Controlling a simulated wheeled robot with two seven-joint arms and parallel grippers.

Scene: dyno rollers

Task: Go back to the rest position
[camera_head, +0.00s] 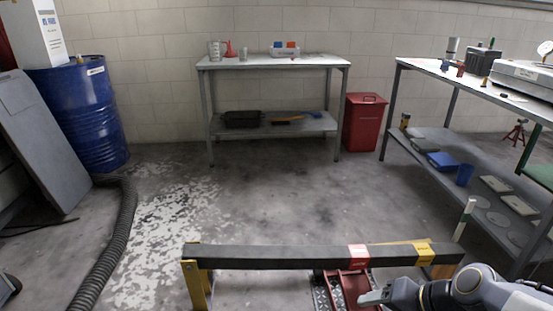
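My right arm comes in at the bottom right of the head view. Its gripper (374,297) points left, low in the picture, just below the dark horizontal beam (290,256). Only a small grey part of the gripper shows, so I cannot tell whether it is open or shut, and nothing is visibly held. My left arm and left gripper are not in view.
The beam stands on yellow supports (197,285), with red roller parts (357,287) beneath it. A workbench (440,72) runs along the right. A table (270,62), red bin (363,122) and blue drum (88,118) stand farther back. A hose (112,243) lies left. The middle floor is clear.

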